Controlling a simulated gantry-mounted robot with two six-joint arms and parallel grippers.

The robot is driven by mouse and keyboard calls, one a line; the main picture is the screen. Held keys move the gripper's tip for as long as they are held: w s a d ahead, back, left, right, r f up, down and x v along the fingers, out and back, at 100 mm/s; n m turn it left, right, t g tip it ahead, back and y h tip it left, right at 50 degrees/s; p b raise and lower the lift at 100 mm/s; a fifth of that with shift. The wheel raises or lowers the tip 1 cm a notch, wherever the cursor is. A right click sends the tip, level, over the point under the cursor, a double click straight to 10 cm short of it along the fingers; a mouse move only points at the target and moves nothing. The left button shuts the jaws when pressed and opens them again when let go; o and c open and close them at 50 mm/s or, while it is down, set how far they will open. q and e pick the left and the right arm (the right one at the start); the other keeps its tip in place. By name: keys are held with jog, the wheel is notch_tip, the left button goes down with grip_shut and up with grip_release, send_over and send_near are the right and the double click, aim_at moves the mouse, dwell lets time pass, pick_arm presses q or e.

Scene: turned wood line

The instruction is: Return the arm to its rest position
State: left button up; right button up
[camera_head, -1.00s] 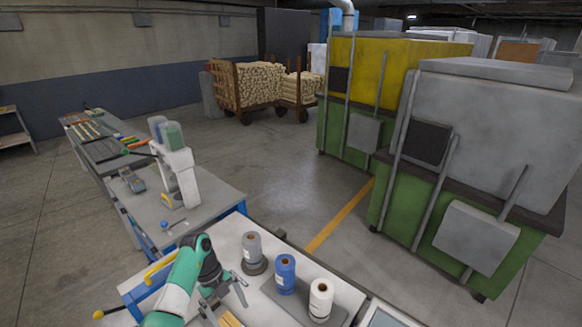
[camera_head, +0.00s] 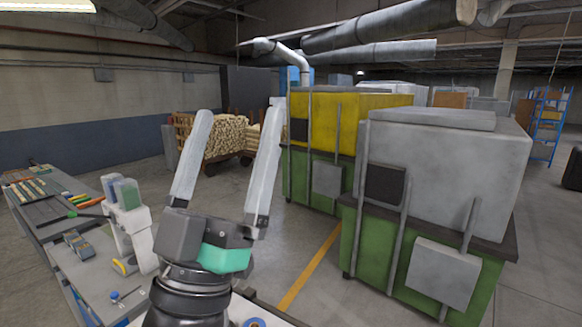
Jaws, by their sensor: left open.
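My left gripper (camera_head: 232,128) stands raised in front of the head camera, fingers pointing up. Its two pale grey fingers are spread wide apart, with nothing between them. Its dark wrist covers most of the near workbench, so the spools there are mostly hidden; only the top of a blue spool (camera_head: 254,323) shows at the bottom edge. My right gripper is out of view.
A bench with tools (camera_head: 75,217) and a white device (camera_head: 128,232) stand at left. A yellow-and-green machine (camera_head: 345,122) and a grey-and-green machine (camera_head: 450,165) stand at right. A cart of wood (camera_head: 222,140) is behind. Open floor lies between.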

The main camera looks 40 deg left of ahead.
pick_arm(q)
jog(key=d+f+m+h, duration=0.1)
jog(key=d+m+h, duration=0.5)
jog(key=h, duration=0.6)
jog(key=shift+d+f+h, duration=0.3)
jog(key=shift+d+f, duration=0.05)
jog(key=shift+d, duration=0.65)
jog(key=shift+r, duration=0.1)
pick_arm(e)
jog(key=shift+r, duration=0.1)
